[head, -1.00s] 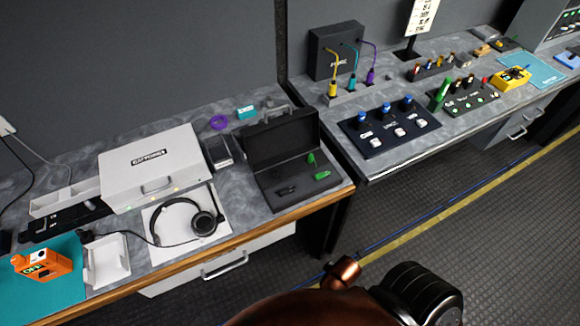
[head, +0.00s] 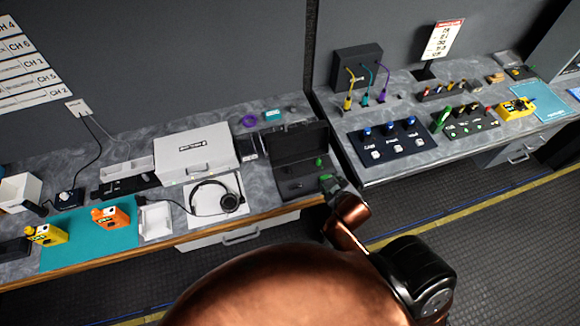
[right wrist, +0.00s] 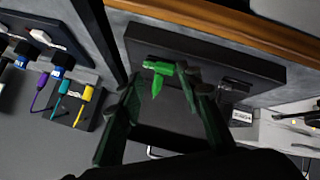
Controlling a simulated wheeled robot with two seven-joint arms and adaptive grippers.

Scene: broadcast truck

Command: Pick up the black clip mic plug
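The black clip mic plug (head: 294,184) lies in the dark foam of an open black case (head: 284,140), left of a green clip mic piece (head: 324,177). In the right wrist view the black plug (right wrist: 235,88) shows to the right of the green piece (right wrist: 158,70), partly beside my right finger. My right gripper (right wrist: 163,80) is open and empty; its fingers frame the green piece, not the black plug. In the head view my right gripper (head: 334,186) is at the case's right front corner. My left gripper is not in view.
A silver case (head: 195,155) and a headset (head: 215,197) on a white sheet are left of the black case. A gap separates this desk from the right desk, with a pedal board (head: 390,145) and coloured cables. The case lid stands up at the back.

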